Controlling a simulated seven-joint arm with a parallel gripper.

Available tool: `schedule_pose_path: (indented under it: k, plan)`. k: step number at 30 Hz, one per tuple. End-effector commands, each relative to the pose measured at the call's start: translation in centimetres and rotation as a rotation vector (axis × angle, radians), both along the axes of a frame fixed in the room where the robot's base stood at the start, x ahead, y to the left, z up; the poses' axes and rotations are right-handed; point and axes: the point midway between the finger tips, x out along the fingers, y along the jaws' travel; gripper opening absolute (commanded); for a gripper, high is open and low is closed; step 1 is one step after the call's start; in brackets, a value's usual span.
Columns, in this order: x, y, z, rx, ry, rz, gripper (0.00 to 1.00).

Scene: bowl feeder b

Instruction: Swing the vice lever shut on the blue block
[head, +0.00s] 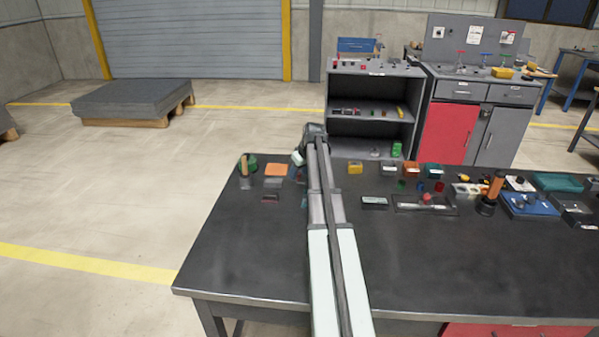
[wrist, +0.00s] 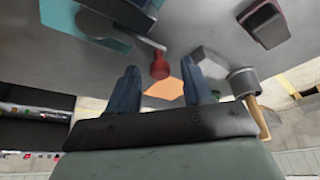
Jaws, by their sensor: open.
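In the wrist view, the vice shows at the top left as a teal base (wrist: 62,16) with a dark round body on it. A grey lever arm (wrist: 130,38) runs from it to a red knob (wrist: 160,66). My gripper (wrist: 159,67) is open, with its two dark blue fingers apart. The red knob appears in the gap between the fingertips; I cannot tell whether it is within their depth, and no grip on it shows. I cannot make out the blue block. In the head view, my arm hides most of the vice, leaving a teal sliver (head: 304,202).
An orange pad (head: 276,169) and a cup with a wooden handle (head: 245,182) lie left of my arm. The wrist view shows a grey block (wrist: 208,60) near one finger and a dark box (wrist: 265,22). Several parts crowd the table's right; its front is clear.

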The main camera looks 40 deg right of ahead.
Motion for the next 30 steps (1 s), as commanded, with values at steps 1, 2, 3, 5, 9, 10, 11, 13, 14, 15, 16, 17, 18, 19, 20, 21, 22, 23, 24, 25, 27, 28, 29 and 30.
schedule_pose_path:
  k: [1,2,3,5,9,10,11,13,14,15,16,17,18,19,20,21,22,23,24,25,27,28,29,30]
  plan:
    - [0.01,0.0,0.01,0.0,0.0,0.0,0.48]
    - [0.01,0.0,0.01,0.0,0.0,0.0,0.46]
    - [0.0,0.0,0.01,0.0,0.0,0.0,0.42]
    - [0.0,0.01,0.01,0.0,0.0,0.0,0.36]
    - [0.0,0.01,0.02,0.0,0.0,0.0,0.23]
    - [0.0,0.01,0.02,0.0,0.0,0.0,0.2]
    - [0.0,0.0,0.02,0.0,0.0,0.0,0.17]
    - [0.0,0.0,0.02,0.0,0.0,0.0,0.1]
    - [-0.01,0.0,0.02,0.0,0.0,0.0,0.07]
    - [0.0,0.0,0.03,0.0,0.0,0.0,0.03]
    - [0.0,0.0,0.03,0.0,0.0,0.0,0.01]
    - [0.0,0.0,0.03,0.0,0.0,0.0,0.0]
    - [0.0,0.0,0.02,0.0,0.0,0.0,0.0]
    - [0.0,-0.01,0.02,0.0,0.0,-0.001,0.0]
    - [0.02,-0.01,0.03,0.0,0.0,-0.002,0.0]
    - [0.03,-0.03,0.02,0.0,0.0,-0.005,0.0]
    - [0.06,-0.05,0.03,0.0,0.0,-0.009,0.0]
    - [0.1,-0.07,0.03,0.0,0.0,-0.013,0.0]
    - [0.15,-0.12,0.03,-0.001,0.0,-0.022,0.0]
    - [0.2,-0.17,0.03,0.0,0.0,-0.03,0.0]
    - [0.37,-0.31,0.03,0.0,0.0,-0.056,0.0]
    - [0.45,-0.38,0.03,-0.001,0.0,-0.071,0.0]
    - [0.56,-0.46,0.04,0.0,0.0,-0.087,0.0]
    - [0.69,-0.57,0.03,0.0,0.0,-0.11,0.0]
